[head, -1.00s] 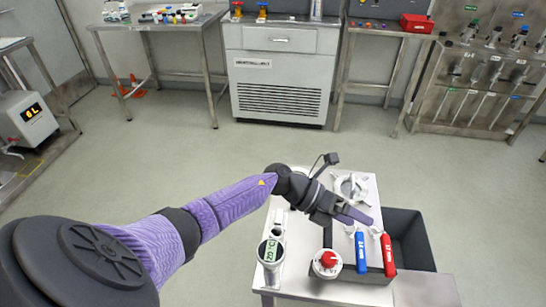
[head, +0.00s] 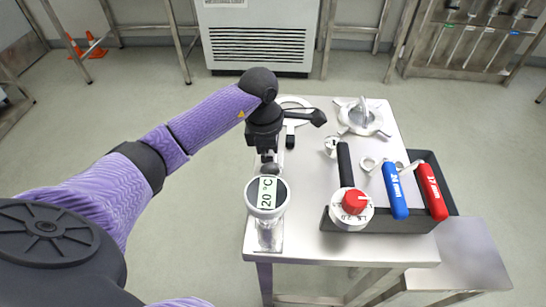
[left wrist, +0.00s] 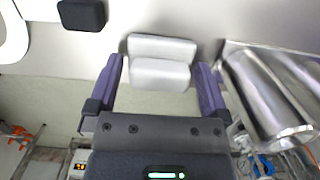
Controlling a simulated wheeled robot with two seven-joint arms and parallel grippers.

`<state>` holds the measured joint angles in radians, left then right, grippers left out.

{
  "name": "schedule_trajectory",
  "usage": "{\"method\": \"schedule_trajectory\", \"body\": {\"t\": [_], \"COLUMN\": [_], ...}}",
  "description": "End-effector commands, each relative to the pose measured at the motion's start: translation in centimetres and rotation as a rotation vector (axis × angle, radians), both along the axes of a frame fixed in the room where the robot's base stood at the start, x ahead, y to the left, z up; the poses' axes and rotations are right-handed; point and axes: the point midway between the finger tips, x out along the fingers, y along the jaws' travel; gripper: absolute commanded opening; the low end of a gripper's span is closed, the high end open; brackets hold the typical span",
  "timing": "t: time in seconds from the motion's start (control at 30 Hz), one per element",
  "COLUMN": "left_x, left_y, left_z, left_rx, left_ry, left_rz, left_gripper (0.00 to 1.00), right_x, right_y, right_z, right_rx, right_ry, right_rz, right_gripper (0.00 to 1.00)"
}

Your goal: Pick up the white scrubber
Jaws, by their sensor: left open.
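The white scrubber (left wrist: 160,74) shows in the left wrist view as a pale two-part block at the table's edge. It lies between the two purple fingers of my left gripper (left wrist: 159,68), with a visible gap on each side. The gripper is open and not closed on it. In the head view my left gripper (head: 268,163) points down over the left edge of the white table (head: 305,240), just behind the round 20 °C display. The gripper hides the scrubber there. My right gripper is not in view.
The display (head: 266,196) on its metallic cylinder (left wrist: 262,95) stands close beside the gripper. A white ring tool with a black end (head: 290,140) lies just behind. Right are a red-knobbed dial (head: 354,203), blue (head: 395,190) and red (head: 433,192) handled tools, and a white valve-like part (head: 361,117).

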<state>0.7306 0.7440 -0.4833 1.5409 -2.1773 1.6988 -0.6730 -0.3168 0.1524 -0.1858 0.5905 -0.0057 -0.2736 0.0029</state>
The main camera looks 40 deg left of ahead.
Motion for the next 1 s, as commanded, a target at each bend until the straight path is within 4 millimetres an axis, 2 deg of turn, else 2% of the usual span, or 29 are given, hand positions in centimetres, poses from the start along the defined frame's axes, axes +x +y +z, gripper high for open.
{"method": "schedule_trajectory", "body": {"t": [0.03, 0.2, 0.53, 0.77, 0.87, 1.0], "left_x": [0.0, 0.1, 0.0, 0.1, 0.1, 0.1], "left_y": [-0.1, 0.0, 0.0, 0.0, 0.0, 0.0], "left_z": [-0.7, -0.4, -0.4, 0.1, 2.3, 6.4], "left_rx": [-0.002, 0.0, 0.0, -0.001, 0.002, 0.002], "left_ry": [0.001, -0.001, -0.001, -0.003, -0.006, -0.008], "left_rz": [0.001, 0.001, 0.001, 0.0, 0.001, 0.001], "left_gripper": [1.0, 1.0, 0.3, 0.3, 0.3, 0.3], "right_x": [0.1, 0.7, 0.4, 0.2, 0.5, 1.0], "right_y": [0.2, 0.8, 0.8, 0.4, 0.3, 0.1], "right_z": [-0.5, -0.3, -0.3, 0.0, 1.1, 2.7], "right_rx": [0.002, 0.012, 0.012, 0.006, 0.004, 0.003], "right_ry": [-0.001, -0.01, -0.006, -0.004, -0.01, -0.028], "right_rz": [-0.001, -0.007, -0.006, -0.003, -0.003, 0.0], "right_gripper": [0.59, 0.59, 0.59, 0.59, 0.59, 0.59]}}
